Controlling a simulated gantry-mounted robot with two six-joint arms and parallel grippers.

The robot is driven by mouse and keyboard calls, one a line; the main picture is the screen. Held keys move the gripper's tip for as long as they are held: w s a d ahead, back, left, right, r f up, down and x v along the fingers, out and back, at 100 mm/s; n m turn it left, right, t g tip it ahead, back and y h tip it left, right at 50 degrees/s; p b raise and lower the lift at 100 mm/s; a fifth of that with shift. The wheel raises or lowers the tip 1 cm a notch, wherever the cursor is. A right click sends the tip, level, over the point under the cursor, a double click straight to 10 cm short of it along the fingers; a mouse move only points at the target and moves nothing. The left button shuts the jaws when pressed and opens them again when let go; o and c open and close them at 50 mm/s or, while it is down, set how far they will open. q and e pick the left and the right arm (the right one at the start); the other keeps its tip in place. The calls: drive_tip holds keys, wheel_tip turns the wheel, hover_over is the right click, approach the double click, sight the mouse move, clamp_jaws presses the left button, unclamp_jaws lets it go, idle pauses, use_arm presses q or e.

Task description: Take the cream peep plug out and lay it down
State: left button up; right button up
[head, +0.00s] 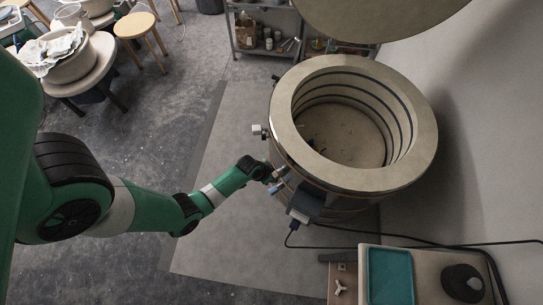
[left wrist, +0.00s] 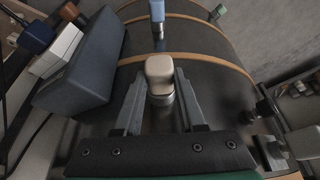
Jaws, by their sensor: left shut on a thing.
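The cream peep plug (left wrist: 160,68) is a rounded pale block on a short metal stem in the left wrist view. My left gripper (left wrist: 160,85) is shut on it, one grey finger on each side. In the head view my left gripper (head: 275,175) reaches the near left side of the round kiln (head: 355,180). The plug's inner end is hidden, so I cannot tell how far it sits in the kiln wall. A blue plug (left wrist: 157,12) stands out of the same wall, beyond the cream one. My right gripper is not in view.
A dark control box (left wrist: 85,65) sits beside the gripper on the kiln wall. The kiln lid (head: 375,15) stands open. A teal tray (head: 390,277) lies on a bench at lower right, near a black round object (head: 463,283). Cables cross behind the bench.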

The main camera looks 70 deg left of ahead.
use_arm(q)
clamp_jaws()
drive_tip(key=shift+s, duration=0.2)
drive_tip(key=shift+s+d+p, duration=0.25)
drive_tip(key=shift+s+p, duration=0.3)
drive_tip(key=shift+s, duration=0.2)
drive_tip(key=shift+s, duration=0.1)
drive_tip(key=shift+s+d, duration=0.15)
drive_tip(key=shift+s, duration=0.25)
drive_tip(key=shift+p, duration=0.3)
drive_tip(key=shift+s+d+p, duration=0.3)
drive_tip(key=shift+s+p, duration=0.05)
drive_tip(key=shift+s, duration=0.6)
